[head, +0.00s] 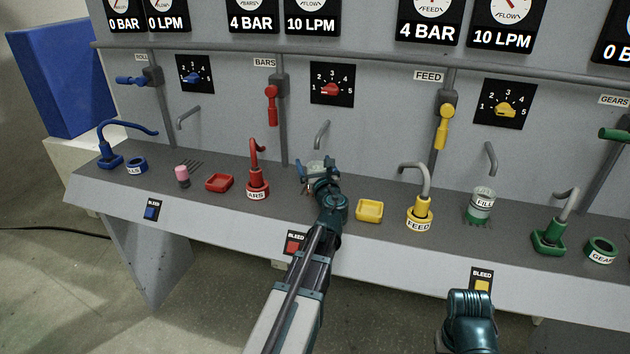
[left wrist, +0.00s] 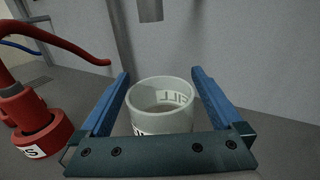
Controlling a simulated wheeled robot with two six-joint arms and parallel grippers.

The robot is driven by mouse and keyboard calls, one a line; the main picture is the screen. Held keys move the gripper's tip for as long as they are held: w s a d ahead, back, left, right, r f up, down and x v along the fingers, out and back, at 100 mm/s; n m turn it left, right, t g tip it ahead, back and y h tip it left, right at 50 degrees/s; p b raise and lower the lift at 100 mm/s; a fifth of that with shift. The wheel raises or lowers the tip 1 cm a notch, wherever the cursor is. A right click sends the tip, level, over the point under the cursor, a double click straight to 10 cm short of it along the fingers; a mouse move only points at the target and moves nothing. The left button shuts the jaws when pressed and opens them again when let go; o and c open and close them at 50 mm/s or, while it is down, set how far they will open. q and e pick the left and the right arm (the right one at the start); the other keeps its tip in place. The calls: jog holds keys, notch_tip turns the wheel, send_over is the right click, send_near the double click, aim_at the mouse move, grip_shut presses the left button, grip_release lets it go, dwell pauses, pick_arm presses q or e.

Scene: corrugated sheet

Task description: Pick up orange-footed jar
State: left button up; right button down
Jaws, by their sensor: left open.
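A clear jar with a "FILL" label (left wrist: 162,105) stands between the two blue fingers of my left gripper (left wrist: 160,97) in the left wrist view. The fingers are open, one on each side of it, and gaps show between them and the jar. Its foot is hidden behind the gripper's crossbar, so I cannot tell its colour. In the head view my left gripper (head: 318,172) is over the shelf and mostly covers this jar. My right gripper's fingers do not show; only a teal part of my right arm is at the bottom right.
A red hose fitting (head: 257,178) stands left of my left gripper. A yellow tray (head: 369,210) and yellow fitting (head: 419,215) are to its right. Another FILL jar (head: 481,205) stands farther right. The panel wall with pipes rises close behind the shelf.

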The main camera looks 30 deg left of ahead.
pick_arm(q)
jog(key=shift+d, duration=0.15)
jog(key=shift+c, duration=0.4)
jog(key=c, duration=1.4)
jog(key=shift+r, duration=0.3)
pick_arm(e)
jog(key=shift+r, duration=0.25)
